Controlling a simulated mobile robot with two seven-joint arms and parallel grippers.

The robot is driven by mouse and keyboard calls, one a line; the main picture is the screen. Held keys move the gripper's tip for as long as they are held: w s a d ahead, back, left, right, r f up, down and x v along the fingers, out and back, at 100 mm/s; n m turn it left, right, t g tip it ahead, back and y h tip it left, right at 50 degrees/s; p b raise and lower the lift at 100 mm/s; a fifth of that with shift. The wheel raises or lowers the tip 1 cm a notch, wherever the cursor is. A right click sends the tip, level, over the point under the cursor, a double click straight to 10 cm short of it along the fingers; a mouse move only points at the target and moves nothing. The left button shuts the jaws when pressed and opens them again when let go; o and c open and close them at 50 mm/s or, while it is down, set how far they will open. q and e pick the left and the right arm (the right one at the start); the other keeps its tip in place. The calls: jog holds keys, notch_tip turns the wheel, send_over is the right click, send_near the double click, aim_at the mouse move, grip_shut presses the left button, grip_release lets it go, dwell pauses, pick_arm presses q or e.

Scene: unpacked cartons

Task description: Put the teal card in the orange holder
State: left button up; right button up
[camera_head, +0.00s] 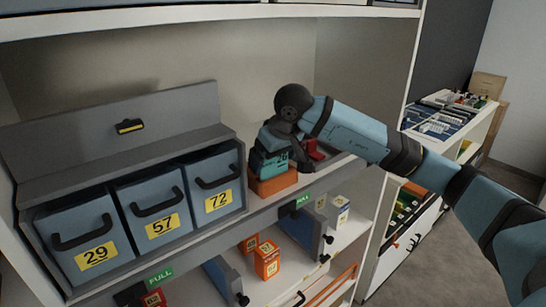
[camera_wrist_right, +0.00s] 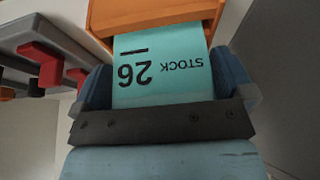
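The teal card (camera_wrist_right: 165,75), printed "STOCK 26", lies between the two fingers of my right gripper (camera_wrist_right: 162,82) in the right wrist view. Both fingers appear to touch its side edges. In the head view the teal card (camera_head: 268,168) shows partly below my right gripper (camera_head: 277,142), directly above the orange holder (camera_head: 273,183) on the shelf. The orange holder (camera_wrist_right: 150,14) also shows beyond the card's far end in the wrist view. Whether that end is inside the holder or just over it, I cannot tell. My left gripper is out of view.
Blue bins 29 (camera_head: 84,238), 57 (camera_head: 153,209) and 72 (camera_head: 215,184) stand left of the holder. A red item (camera_head: 315,150) is just right of my gripper. A lower shelf carries orange boxes (camera_head: 267,259). A shelf board hangs above.

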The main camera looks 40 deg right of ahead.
jog(key=shift+r, duration=0.15)
jog(key=shift+r+p, duration=0.25)
jog(key=shift+p, duration=0.15)
jog(key=b+v, duration=0.1)
jog(key=v, duration=1)
jog(key=shift+s+r, duration=0.15)
jog(key=shift+r, duration=0.2)
jog(key=shift+s+f, duration=0.1)
